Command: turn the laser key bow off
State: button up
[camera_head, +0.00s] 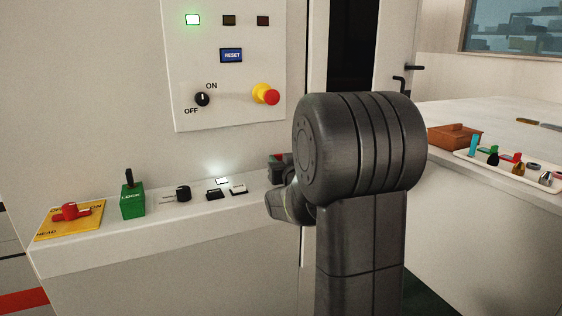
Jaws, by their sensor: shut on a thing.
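My gripper (288,205) is partly in view at the right end of the ledge, below a dark housing with a red patch (280,161). My own dark arm stands in front and hides the fingertips. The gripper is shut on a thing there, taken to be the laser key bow. The bow itself is hidden, so its angle cannot be told. A black rotary knob (202,99) with ON and OFF marks sits on the wall panel, clear of my gripper, its white mark pointing about upward.
The panel (230,115) holds a lit green lamp (193,20), two dark lamps, a blue RESET button (231,55) and a red emergency button (271,97). A tray (546,184) lies right.

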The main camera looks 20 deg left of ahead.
jog(key=shift+w+d, duration=0.1)
jog(key=shift+w+n+g+y, duration=0.1)
jog(key=shift+n+g+y, duration=0.2)
jog(key=shift+y, duration=0.1)
jog(key=shift+n+g+y, duration=0.3)
jog(key=shift+g, duration=0.1)
jog(key=o, duration=1)
